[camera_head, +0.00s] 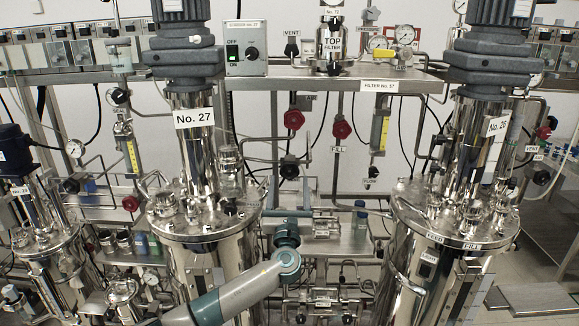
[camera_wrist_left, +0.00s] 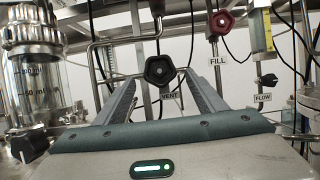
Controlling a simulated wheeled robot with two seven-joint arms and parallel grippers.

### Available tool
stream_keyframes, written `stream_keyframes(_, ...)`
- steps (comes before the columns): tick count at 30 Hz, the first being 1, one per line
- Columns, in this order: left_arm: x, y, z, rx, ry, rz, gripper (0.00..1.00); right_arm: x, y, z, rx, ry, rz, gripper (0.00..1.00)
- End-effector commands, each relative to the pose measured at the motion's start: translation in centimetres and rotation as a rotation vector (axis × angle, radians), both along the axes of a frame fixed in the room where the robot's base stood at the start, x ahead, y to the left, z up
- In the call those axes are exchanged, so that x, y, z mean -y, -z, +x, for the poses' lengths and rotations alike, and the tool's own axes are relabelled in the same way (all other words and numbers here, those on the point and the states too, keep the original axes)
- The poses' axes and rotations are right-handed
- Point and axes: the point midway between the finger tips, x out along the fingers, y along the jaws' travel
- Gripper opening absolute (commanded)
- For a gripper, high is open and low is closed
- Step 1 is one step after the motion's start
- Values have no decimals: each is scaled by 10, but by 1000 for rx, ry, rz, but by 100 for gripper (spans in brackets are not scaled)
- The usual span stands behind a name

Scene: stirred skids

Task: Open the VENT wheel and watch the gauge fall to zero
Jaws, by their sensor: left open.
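The VENT wheel is a black lobed hand wheel (camera_wrist_left: 160,71) in the left wrist view, with a VENT tag (camera_wrist_left: 170,96) just below it. In the head view it is the black wheel (camera_head: 289,167) in the middle of the pipework. My left gripper (camera_head: 290,190) is open just below and in front of it. In the left wrist view its two fingers stand to either side of the wheel's line, apart from it as far as I can tell. Round gauges (camera_head: 378,43) show at the top right and a small one (camera_head: 75,149) at the left; their needles are too small to read.
Red wheels (camera_head: 293,119) and (camera_head: 342,130) sit close above and right of the black wheel; one is tagged FILL. Steel vessels No. 27 (camera_head: 203,222) and No. 26 (camera_head: 455,213) flank my arm. A glass cylinder (camera_wrist_left: 38,88) stands left in the wrist view.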

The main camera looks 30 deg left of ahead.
Motion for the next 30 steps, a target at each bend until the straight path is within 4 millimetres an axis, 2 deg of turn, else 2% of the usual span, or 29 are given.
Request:
stream_keyframes(3,-11,-13,17,1,-3,2,64,0,-12,0,0,0,0,31)
stream_keyframes(9,-21,-18,35,0,-1,0,64,0,-20,0,0,0,0,31)
stream_keyframes(23,-26,-20,43,0,0,-1,64,0,-22,0,0,0,0,31)
stream_keyframes(26,-26,-20,42,0,0,-1,45,0,-22,0,0,0,0,31)
stream_keyframes(28,-26,-20,42,0,0,-1,28,0,-22,0,-1,0,0,31)
stream_keyframes(29,-26,-20,42,0,0,-1,23,0,-22,0,-1,0,0,31)
stream_keyframes(30,-26,-20,42,0,0,-1,24,0,-22,0,0,0,0,31)
